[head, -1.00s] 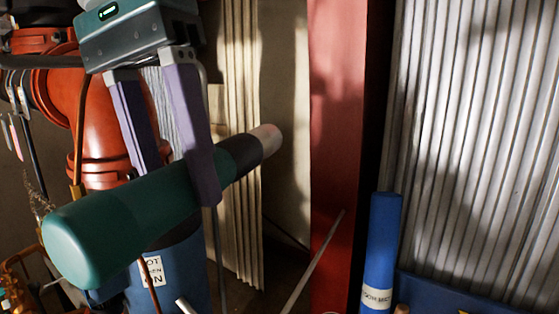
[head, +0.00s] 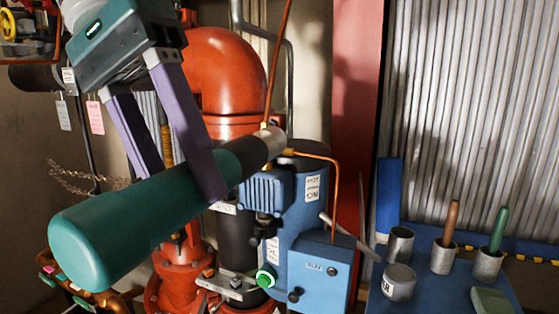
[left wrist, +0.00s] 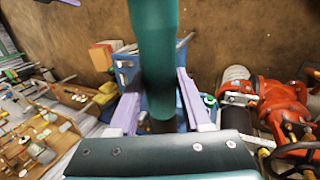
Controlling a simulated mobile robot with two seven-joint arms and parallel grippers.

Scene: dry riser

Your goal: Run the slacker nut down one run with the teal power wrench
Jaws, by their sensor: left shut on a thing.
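My left gripper (head: 182,182) has its two purple fingers closed around the teal power wrench (head: 120,232). The wrench is held tilted, its rounded teal end at lower left and its dark collar and silver nose (head: 266,146) at upper right. In the head view the nose overlaps the red riser pipe (head: 215,75) and the blue unit; I cannot tell the gap. A clamp flange with bolts (head: 232,286) sits low on the riser; which nut is slacker cannot be told. The left wrist view shows the wrench (left wrist: 157,55) between the fingers. My right gripper is not in view.
A blue motor unit (head: 318,268) with a green button (head: 266,277) and copper tube stands beside the riser. At right a blue table (head: 440,290) holds metal cups with handled tools. Tags hang at left (head: 95,117). Red valves (left wrist: 280,100) show in the left wrist view.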

